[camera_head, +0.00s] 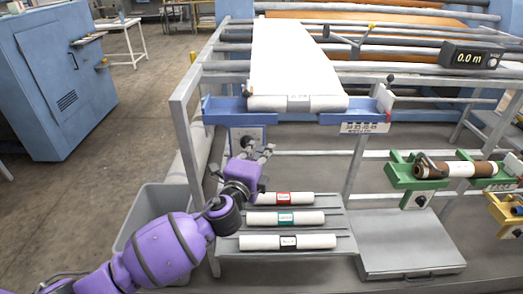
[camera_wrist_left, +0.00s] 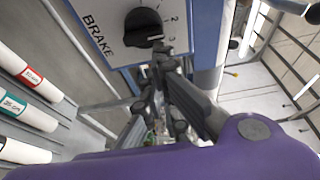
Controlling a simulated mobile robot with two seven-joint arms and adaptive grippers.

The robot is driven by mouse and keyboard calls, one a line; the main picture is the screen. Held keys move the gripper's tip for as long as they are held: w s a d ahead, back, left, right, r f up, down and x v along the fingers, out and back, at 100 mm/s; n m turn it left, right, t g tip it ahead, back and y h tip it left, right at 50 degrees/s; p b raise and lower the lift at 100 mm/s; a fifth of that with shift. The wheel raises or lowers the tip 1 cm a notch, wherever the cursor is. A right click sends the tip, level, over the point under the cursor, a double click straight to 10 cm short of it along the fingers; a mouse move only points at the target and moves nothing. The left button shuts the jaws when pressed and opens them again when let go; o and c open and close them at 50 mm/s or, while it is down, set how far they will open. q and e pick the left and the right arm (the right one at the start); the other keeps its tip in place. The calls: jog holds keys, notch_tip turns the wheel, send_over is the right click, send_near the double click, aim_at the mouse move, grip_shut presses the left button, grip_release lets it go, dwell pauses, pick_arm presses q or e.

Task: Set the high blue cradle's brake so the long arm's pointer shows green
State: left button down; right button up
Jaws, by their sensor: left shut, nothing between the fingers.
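The high blue cradle (camera_head: 223,112) holds a white roll (camera_head: 322,103) whose web runs up and back. Its brake plate (camera_head: 240,134) hangs below the cradle's left end. In the left wrist view the plate reads BRAKE and carries a black knob (camera_wrist_left: 143,27) with a number scale, 2 and 3 readable at its right. My left gripper (camera_head: 259,153) is shut and empty in front of the plate. In the wrist view its fingertips (camera_wrist_left: 160,58) are just below the knob; contact cannot be told. My right gripper is out of view.
Several labelled white rolls lie on a grey rack (camera_head: 345,222) below the cradle. A green cradle (camera_head: 400,175) with a brown-and-white roll is at the right, near a yellow cradle (camera_head: 505,210). A grey bin (camera_head: 150,210) stands left. A display (camera_head: 470,57) reads 0.0 m.

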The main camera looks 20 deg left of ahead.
pick_arm(q)
jog(key=shift+a, duration=0.1)
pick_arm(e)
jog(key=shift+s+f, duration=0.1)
